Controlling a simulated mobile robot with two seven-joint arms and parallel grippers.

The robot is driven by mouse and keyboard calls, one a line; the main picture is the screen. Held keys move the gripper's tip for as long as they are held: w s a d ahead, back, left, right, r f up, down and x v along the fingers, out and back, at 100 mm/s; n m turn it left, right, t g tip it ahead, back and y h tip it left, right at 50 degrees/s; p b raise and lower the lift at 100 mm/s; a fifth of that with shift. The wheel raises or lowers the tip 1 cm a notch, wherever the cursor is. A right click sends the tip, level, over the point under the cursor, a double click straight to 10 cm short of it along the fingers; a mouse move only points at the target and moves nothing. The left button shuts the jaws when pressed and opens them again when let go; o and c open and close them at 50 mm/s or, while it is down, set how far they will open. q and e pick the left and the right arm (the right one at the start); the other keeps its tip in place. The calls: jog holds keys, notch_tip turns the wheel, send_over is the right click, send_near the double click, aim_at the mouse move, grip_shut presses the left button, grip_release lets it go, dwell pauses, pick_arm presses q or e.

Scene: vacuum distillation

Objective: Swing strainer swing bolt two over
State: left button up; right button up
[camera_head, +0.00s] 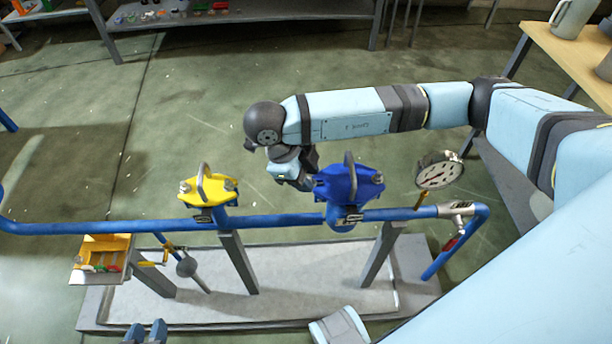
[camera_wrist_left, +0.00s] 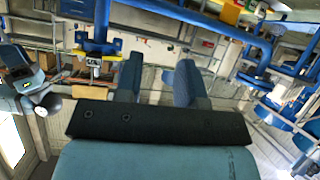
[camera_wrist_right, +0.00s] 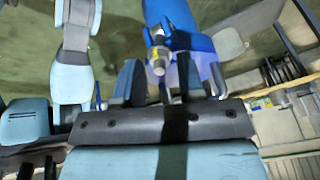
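The blue strainer (camera_head: 362,190) sits on the blue pipe, with a grey handle arched over its lid. It also shows in the right wrist view (camera_wrist_right: 185,20). The yellow-lidded strainer (camera_head: 195,192) stands to its left. My right gripper (camera_head: 306,182) is at the left side of the blue lid. In the right wrist view its fingers are apart, with a swing bolt (camera_wrist_right: 159,62) of the blue strainer between them; contact cannot be told. Which bolt carries number two cannot be told. My left gripper (camera_head: 145,332) is open and empty at the bottom edge.
A pressure gauge (camera_head: 438,171) stands right of the blue strainer. A yellow bin (camera_head: 108,243) with small parts is at the left. The blue pipe (camera_head: 275,221) runs across on grey posts. A wooden table (camera_head: 570,60) is at the upper right.

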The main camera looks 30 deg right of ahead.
pick_arm(q)
jog(key=shift+f, duration=0.1)
pick_arm(e)
jog(key=shift+f, duration=0.1)
grip_shut()
jog(key=shift+s+d+f+t+y+b, duration=0.2)
jog(key=shift+d+t+y+b, duration=0.2)
jog(key=shift+d+y+b, duration=0.4)
jog(key=shift+s+y+b, duration=0.2)
jog(key=shift+y+b, duration=0.2)
jog(key=shift+b, duration=0.4)
jog(key=shift+s+d+r+t+y+b, duration=0.15)
jog(key=shift+d+r+t+y+b, duration=0.15)
jog(key=shift+y+b, duration=0.3)
jog(key=shift+s+d+r+t+y+b, duration=0.15)
jog(key=shift+d+t+y+b, duration=0.15)
jog(key=shift+t+y+b, duration=0.25)
grip_release()
pick_arm(q)
jog(key=w+d+r+t+h, duration=0.2)
jog(key=d+r+t, duration=0.1)
jog(key=r, duration=0.2)
jog(key=shift+w+r, duration=0.15)
jog(key=shift+r, duration=0.1)
pick_arm(e)
jog(key=shift+r, duration=0.1)
